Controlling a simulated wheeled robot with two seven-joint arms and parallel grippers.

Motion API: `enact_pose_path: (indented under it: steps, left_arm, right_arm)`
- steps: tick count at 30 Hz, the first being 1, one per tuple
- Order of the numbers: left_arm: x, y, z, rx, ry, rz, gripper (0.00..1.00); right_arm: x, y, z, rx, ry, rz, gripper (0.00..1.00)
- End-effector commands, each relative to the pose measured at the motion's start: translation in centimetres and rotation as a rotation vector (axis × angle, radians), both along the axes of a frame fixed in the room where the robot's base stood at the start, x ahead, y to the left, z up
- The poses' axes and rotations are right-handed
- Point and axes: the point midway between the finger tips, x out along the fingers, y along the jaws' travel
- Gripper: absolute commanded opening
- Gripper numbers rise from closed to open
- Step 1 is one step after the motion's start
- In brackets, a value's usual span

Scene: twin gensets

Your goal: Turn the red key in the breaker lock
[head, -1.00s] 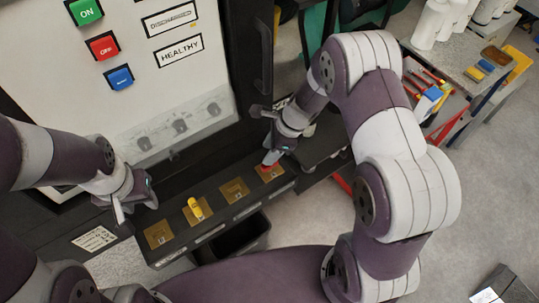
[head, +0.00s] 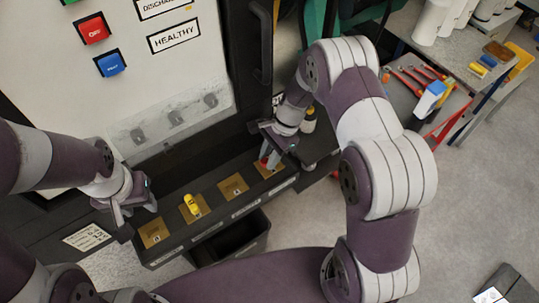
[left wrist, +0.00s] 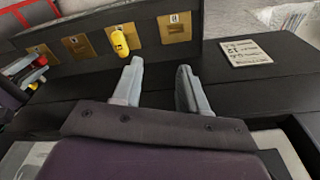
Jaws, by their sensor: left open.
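The red key (head: 264,159) is at the rightmost brass lock plate (head: 268,169) on the dark ledge below the panel; it is mostly hidden by my right gripper. My right gripper (head: 272,156) is down at this key, its fingers against or around it; I cannot tell if they are closed. In the left wrist view, red (left wrist: 41,61) shows beside grey finger parts at the far left. My left gripper (left wrist: 158,72) is open and empty, near the left end of the ledge; it also shows in the head view (head: 133,209).
A yellow key (head: 191,204) stands in another plate, between the grippers. A black bin (head: 243,240) hangs below the ledge. The panel with buttons (head: 110,65) rises behind. A tool table (head: 425,85) stands at the right.

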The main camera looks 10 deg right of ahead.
Motion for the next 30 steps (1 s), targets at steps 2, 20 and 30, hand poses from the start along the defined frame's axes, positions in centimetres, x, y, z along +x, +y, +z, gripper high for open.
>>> enact_pose_path:
  steps: [2,20,30]
  left_arm:
    - [0.0,0.0,0.0,0.0,0.0,0.0,0.43]
    - [0.0,0.0,-4.2,0.0,0.0,0.0,0.43]
    - [0.0,0.0,-4.3,0.0,0.0,0.0,0.43]
  right_arm:
    - [0.0,0.0,0.0,0.0,0.0,-0.001,0.0]
    - [-0.3,0.1,-0.6,-0.002,0.0,-1.385,0.0]
    - [-0.2,-0.1,0.0,-0.002,0.003,-1.608,0.0]
